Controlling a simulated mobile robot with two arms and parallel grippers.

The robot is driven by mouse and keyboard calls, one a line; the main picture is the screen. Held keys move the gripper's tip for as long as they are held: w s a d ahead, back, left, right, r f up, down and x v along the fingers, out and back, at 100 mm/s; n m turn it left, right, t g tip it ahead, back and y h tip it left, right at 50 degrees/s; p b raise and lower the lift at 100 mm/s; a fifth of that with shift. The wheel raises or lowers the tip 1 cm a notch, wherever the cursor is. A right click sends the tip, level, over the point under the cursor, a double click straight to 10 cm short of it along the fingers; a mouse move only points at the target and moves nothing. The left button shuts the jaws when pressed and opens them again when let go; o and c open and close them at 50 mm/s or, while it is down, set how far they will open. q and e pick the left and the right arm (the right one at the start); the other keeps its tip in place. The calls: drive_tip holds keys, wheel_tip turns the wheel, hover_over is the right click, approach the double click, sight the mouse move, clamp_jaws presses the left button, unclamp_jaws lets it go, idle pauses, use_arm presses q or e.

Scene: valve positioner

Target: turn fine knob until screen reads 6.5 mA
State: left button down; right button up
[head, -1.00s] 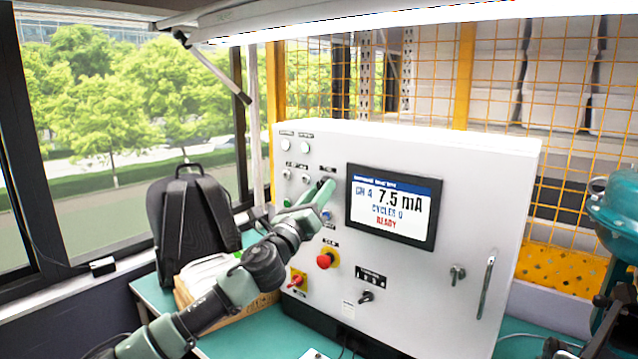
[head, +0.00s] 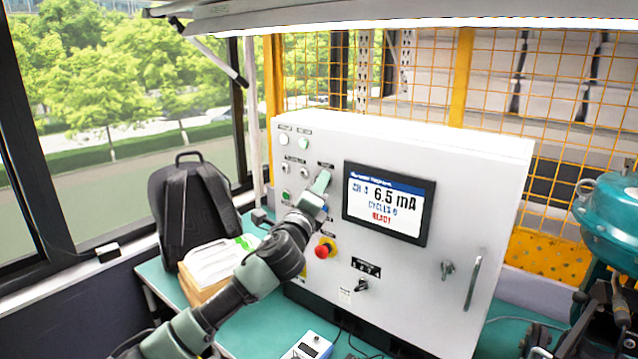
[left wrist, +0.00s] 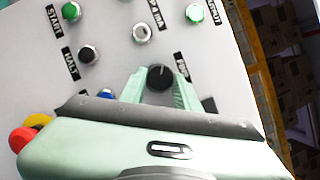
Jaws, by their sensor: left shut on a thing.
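The fine knob (left wrist: 160,77) is a round black knob on the panel face, between the two green fingers of my left gripper (left wrist: 158,88) in the left wrist view. The gripper is shut on it. In the head view my left gripper (head: 322,182) is at the panel left of the screen and hides the knob. The screen (head: 388,205) reads 6.5 mA, with a cycles line and READY in red below. My right gripper is not in view.
The white control cabinet (head: 455,190) stands on a green bench (head: 255,325). A red stop button (head: 323,251) sits below my left gripper. A black backpack (head: 192,210) and a stack of paper (head: 215,262) are at the left. A teal machine (head: 608,215) is at the right.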

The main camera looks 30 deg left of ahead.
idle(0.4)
use_arm(q)
drive_tip(key=c, duration=1)
unclamp_jaws()
drive_tip(key=shift+c, duration=0.2)
drive_tip(key=b+v, duration=0.2)
drive_tip(key=v, duration=0.5)
drive_tip(key=shift+s+b, duration=0.35)
drive_tip(key=shift+s, duration=0.05)
